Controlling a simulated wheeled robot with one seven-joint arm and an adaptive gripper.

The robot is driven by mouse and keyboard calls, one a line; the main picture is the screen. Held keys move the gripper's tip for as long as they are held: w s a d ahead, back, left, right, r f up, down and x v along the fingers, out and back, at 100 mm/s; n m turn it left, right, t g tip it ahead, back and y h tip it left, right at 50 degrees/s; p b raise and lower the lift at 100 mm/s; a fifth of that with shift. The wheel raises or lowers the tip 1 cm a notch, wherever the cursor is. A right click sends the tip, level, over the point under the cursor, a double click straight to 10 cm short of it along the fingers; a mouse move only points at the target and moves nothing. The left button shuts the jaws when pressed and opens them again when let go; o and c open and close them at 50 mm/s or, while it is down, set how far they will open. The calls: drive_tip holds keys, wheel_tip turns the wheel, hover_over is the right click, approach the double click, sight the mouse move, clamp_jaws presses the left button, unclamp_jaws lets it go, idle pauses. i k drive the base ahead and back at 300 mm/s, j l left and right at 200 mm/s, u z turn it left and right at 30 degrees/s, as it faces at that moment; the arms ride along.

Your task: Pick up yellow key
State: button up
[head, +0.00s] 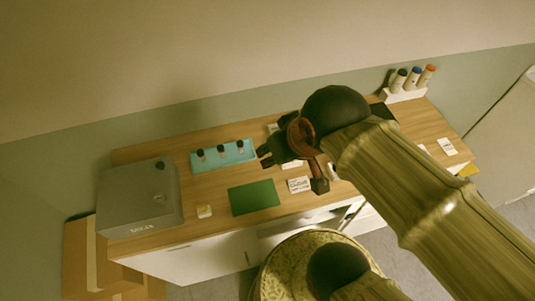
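No key shape can be made out for certain. A small yellow-and-white item (204,211) lies on the wooden table between the grey box and the green mat; I cannot tell whether it is the key. Another yellow patch (468,170) shows at the table's right edge, also too small to identify. My gripper (292,170) is over the middle of the table, right of the green mat. Its dark fingers are spread apart, and nothing shows between them except cards below. My gripper and arm hide part of the table's middle and right.
A grey box (140,199) stands on the table's (150,154) left end. A teal tray (223,157) holds dark-capped bottles behind the green mat (254,197). A white rack (404,95) with 3 bottles stands at the back right. White cards (299,185) lie near my gripper.

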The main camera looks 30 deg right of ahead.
sight(203, 207)
drive_tip(key=j+u, duration=0.15)
drive_tip(key=u, duration=0.7)
